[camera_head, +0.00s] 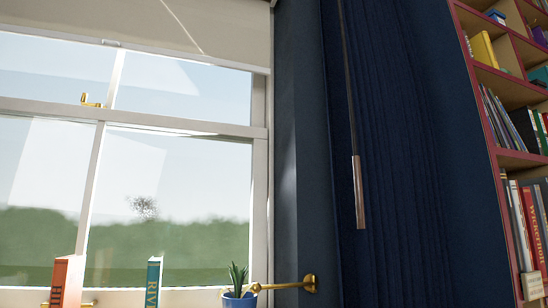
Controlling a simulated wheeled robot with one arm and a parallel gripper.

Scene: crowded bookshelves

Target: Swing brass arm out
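A slim brass arm (284,286) shows at the bottom of the head view, right of the window. Its round base sits on the dark blue wall near the curtain. The arm points left, roughly level, and its rounded end meets the right edge of a blue pot in the picture; I cannot tell whether they touch. A dark blue curtain (400,170) hangs to the right of the arm's base. My gripper is not in view.
The blue pot (238,299) with a spiky plant, a teal book (153,283) and an orange book (66,283) stand low before the window. A curtain wand (359,190) hangs down. A full bookshelf (510,161) stands at right. A brass latch (91,102) is on the window.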

